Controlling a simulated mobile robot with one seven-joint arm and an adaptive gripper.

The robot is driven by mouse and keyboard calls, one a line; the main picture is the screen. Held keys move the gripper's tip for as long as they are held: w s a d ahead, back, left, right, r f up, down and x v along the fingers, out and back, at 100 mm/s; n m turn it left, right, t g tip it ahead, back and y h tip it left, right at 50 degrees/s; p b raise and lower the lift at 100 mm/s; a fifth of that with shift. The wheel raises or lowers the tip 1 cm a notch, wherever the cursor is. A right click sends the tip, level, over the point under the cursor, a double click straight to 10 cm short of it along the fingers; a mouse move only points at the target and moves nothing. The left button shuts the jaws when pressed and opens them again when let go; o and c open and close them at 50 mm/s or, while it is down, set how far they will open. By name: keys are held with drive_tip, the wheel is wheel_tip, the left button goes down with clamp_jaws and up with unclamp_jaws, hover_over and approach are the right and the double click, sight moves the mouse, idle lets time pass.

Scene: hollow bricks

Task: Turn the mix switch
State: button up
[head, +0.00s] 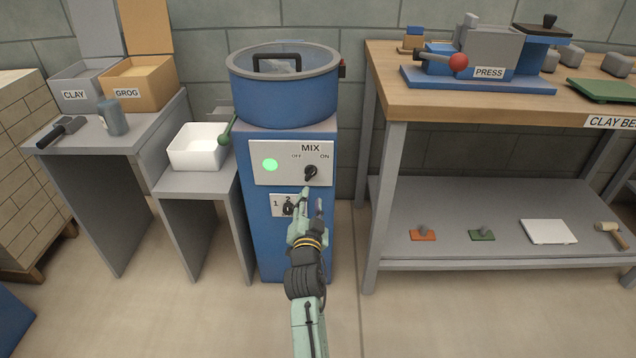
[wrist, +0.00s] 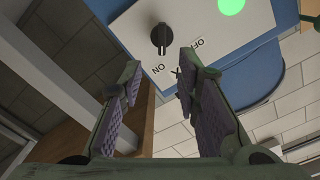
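The mix switch is a black rotary knob (head: 311,172) on a light grey panel (head: 262,173) labelled MIX, OFF and ON, on the front of a blue mixer (head: 282,97). Its pointer leans up and to the right, towards ON. A green lamp (head: 270,165) is lit on the panel. In the wrist view the knob (wrist: 161,38) lies ahead of my gripper (wrist: 158,85), above the gap between the fingers. My gripper, in the head view too (head: 313,199), is open and empty, just below the knob and apart from it.
A second panel (head: 277,205) with a black selector (head: 288,208) marked 1 and 2 sits below, partly behind my gripper. A workbench (head: 400,110) stands to the right, a white bin (head: 196,150) and green-handled lever (head: 228,130) to the left. Floor in front is clear.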

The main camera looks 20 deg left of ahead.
sight(311, 175)
drive_tip(key=p+x, duration=0.1)
drive_tip(key=x, duration=0.9)
drive_tip(key=shift+w+a, duration=0.15)
drive_tip(key=shift+w, duration=0.15)
drive_tip(key=shift+c, duration=0.6)
clamp_jaws()
